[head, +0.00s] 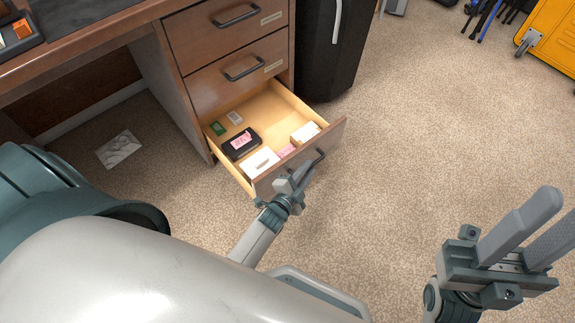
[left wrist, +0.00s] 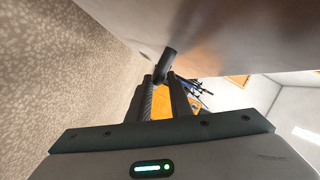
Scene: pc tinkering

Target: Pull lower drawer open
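The lower drawer (head: 285,171) of the brown wooden desk is pulled well out, and its pale inside shows in the head view. Its dark bar handle (head: 319,158) is on the front panel; it also shows in the left wrist view (left wrist: 165,65). My left gripper (head: 298,178) is at the drawer front, with its fingers on either side of the handle (left wrist: 162,82), and it looks shut on it. The fingertips are partly hidden in the head view. My right gripper (head: 548,222) is open and empty, above the carpet at the right.
The drawer holds a black case (head: 241,144), a white box (head: 260,163) and other small items. Two closed drawers (head: 225,30) are above it. A black bin-like object (head: 325,50) stands beside the desk. A yellow case (head: 553,35) is at far right. The carpet before the drawer is clear.

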